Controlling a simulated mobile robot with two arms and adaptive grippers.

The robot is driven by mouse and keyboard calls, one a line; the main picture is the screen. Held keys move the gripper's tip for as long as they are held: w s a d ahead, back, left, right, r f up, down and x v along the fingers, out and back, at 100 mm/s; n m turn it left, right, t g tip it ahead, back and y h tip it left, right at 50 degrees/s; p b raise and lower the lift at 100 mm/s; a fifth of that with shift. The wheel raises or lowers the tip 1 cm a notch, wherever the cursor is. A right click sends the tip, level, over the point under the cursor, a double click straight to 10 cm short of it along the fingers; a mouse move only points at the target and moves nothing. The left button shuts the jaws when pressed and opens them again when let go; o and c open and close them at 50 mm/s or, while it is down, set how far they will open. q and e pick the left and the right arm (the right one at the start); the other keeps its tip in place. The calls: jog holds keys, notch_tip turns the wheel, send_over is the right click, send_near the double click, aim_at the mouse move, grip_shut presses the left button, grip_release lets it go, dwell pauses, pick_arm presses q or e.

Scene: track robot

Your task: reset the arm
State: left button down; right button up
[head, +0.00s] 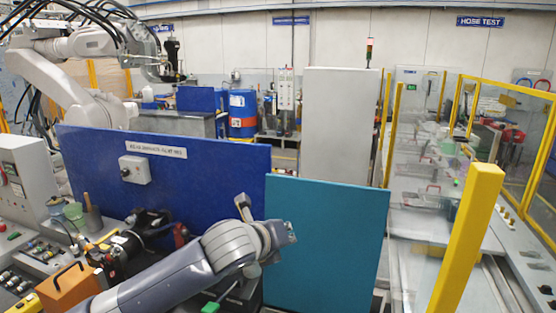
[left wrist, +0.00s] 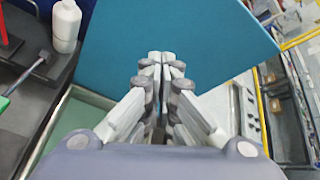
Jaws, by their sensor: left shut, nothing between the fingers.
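My left arm reaches in from the lower left in the head view, and its gripper (head: 289,231) is in front of the teal panel (head: 335,235). In the left wrist view the fingers of my left gripper (left wrist: 160,60) are together at the tips with nothing between them. They point toward the teal panel (left wrist: 185,28), and I cannot tell how far off it is. My right gripper is not in view.
A blue panel (head: 215,180) stands left of the teal one. On the bench at left are an orange box (head: 70,288) and a grey control box (head: 22,170). A white bottle (left wrist: 66,22) stands near the gripper. A yellow post (head: 468,235) rises at right.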

pick_arm(q)
jog(key=s+a+f+n+g+y, duration=0.1)
jog(key=s+a+f+n+g, duration=0.15)
jog(key=s+f+n, duration=0.65)
jog(key=s+a+f+n+g, duration=0.1)
jog(key=s+a+f+n, duration=0.3)
jog(key=s+f+n, duration=0.6)
jog(key=s+a+f+n+g+y, duration=0.2)
jog(key=s+a+f+n, duration=0.5)
jog(key=s, duration=0.3)
jog(key=s+a+f+n+g+y, duration=0.2)
jog(key=s+a+f+n, duration=0.4)
jog(key=s+a, duration=0.3)
notch_tip(320, 180, down, 35)
jog(key=s+g+b, duration=0.1)
jog(key=s+b, duration=0.2)
jog(key=b, duration=0.5)
jog(key=s+a+f+b, duration=0.1)
jog(key=s+f+b, duration=0.2)
jog(key=s+f, duration=0.5)
jog(key=s+a+f+g+b, duration=0.1)
jog(key=s+f+b, duration=0.2)
jog(key=s+f, duration=0.5)
notch_tip(320, 180, down, 4)
jog(key=shift+a+f, duration=0.15)
jog(key=shift+a, duration=0.05)
